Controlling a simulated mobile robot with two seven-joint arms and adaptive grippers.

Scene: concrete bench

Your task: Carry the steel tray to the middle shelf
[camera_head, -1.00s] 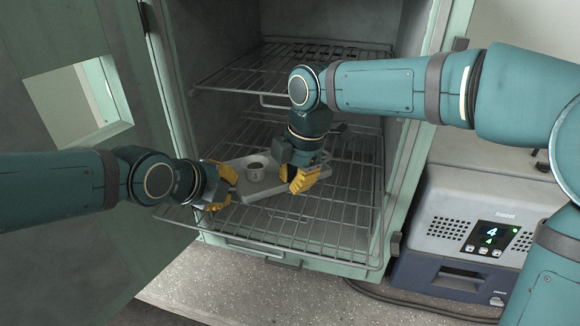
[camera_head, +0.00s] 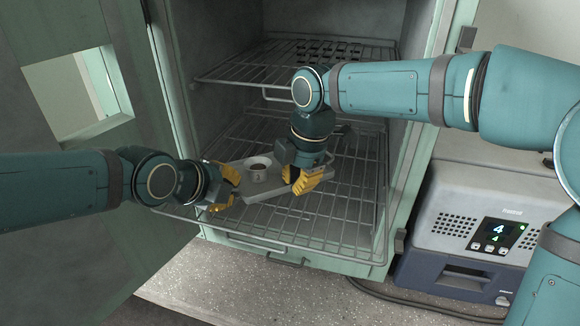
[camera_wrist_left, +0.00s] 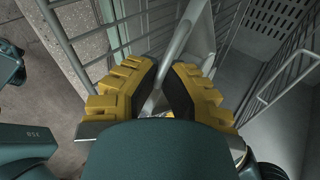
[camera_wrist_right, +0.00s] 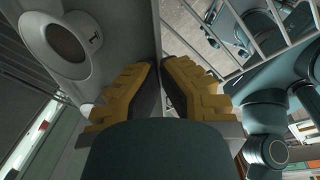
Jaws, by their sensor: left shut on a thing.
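The steel tray (camera_head: 268,191) is inside the open cabinet, over the lower visible wire shelf (camera_head: 330,218). I cannot tell whether it touches the wires. A small pale cup (camera_head: 258,168) with dark contents stands upright on it; the cup also shows in the right wrist view (camera_wrist_right: 68,42). My left gripper (camera_head: 228,187) is shut on the tray's left end; its yellow fingers (camera_wrist_left: 160,88) pinch a thin grey edge in the left wrist view.
An upper wire shelf (camera_head: 300,62) spans the cabinet above the tray. The open door (camera_head: 75,200) stands at left. A grey and blue unit with a lit display (camera_head: 497,233) stands at right. Parts of the lower shelf around the tray are bare.

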